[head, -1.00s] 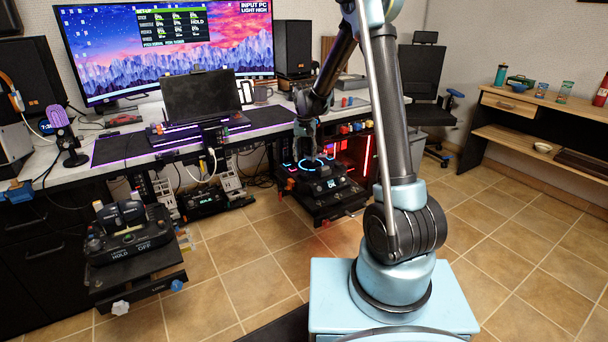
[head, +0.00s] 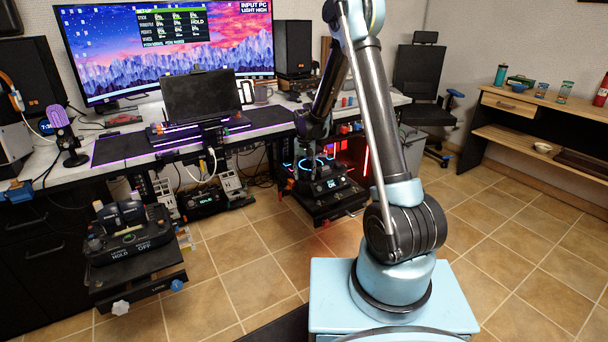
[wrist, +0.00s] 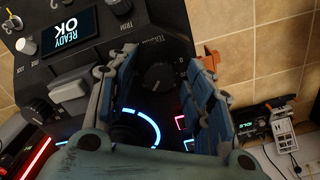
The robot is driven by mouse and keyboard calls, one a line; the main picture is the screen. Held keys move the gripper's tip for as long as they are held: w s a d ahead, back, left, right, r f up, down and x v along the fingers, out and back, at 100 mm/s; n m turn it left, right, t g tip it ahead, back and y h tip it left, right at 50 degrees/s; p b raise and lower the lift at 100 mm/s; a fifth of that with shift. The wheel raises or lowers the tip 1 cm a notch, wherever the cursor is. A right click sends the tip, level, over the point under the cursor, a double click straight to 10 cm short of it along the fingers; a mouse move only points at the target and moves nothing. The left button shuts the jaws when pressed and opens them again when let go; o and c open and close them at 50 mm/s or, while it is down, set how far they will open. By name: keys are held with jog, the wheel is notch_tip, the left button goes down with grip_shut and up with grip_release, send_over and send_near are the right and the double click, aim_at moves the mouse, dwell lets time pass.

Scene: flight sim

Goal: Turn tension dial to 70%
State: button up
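The tension dial (wrist: 158,77) is a dark round knob on a black panel in the wrist view, beside a partly covered label that seems to read TENSION. It lies between the two blue ridged fingers of my gripper (wrist: 162,62). The fingers are apart, with a gap showing on both sides of the dial. I cannot tell how deep they reach around it. In the head view my gripper (head: 308,152) hangs over the black control unit (head: 325,184) under the desk. The dial is not discernible there, and its setting is too blurred to read.
In the wrist view, a small screen (wrist: 68,33) reads READY OK, near a grey button (wrist: 68,90) and several knobs. A glowing blue ring (wrist: 146,122) lies below the dial. In the head view, another control unit (head: 128,232) stands at left; tiled floor (head: 235,250) is open between.

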aim_at(305, 174)
jog(key=c, duration=1)
jog(key=shift+o, duration=0.2)
jog(key=shift+n, duration=0.5)
jog(key=o, duration=1)
jog(key=shift+o, duration=0.2)
notch_tip(305, 174, up, 12)
jog(key=shift+w, duration=0.1)
